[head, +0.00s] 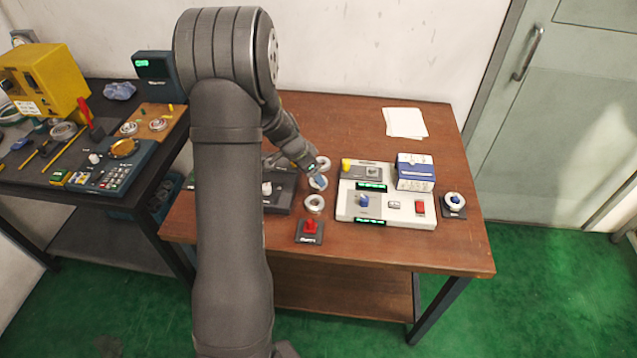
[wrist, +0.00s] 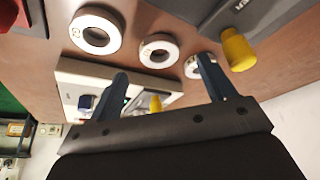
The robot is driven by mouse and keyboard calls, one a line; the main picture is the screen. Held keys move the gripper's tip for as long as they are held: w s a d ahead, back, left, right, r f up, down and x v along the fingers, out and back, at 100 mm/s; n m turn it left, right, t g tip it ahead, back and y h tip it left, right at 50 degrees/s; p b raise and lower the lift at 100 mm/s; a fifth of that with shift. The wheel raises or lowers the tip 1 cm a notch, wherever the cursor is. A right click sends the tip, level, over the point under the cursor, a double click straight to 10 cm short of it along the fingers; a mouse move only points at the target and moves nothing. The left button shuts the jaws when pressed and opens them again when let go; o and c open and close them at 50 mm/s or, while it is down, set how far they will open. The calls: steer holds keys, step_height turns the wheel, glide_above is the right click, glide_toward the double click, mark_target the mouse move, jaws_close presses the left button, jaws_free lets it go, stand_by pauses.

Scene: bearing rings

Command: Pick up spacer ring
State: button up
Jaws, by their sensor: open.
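Three pale metal rings lie in a row on the brown table, in the wrist view a near-left ring (wrist: 97,30), a middle ring (wrist: 159,50) and a right ring (wrist: 193,66). In the head view they are the front ring (head: 314,204), middle ring (head: 318,184) and back ring (head: 323,163). Small markings on them are too blurred to read, so I cannot tell which is the spacer ring. My gripper (wrist: 165,88) is open and empty, its blue fingers apart. In the head view my gripper (head: 315,172) is by the middle and back rings. One finger partly covers the right ring in the wrist view.
A white control panel (head: 395,209) with a blue-and-white box (head: 414,171) stands right of the rings. A dark box (head: 277,205) is left, a red button (head: 310,226) in front. White paper (head: 405,122) lies behind.

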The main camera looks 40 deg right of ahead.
steer(key=x, duration=0.4)
steer(key=shift+s+d+f, duration=0.1)
steer(key=shift+f, duration=0.1)
steer(key=c, duration=1.2)
steer(key=shift+r, duration=0.1)
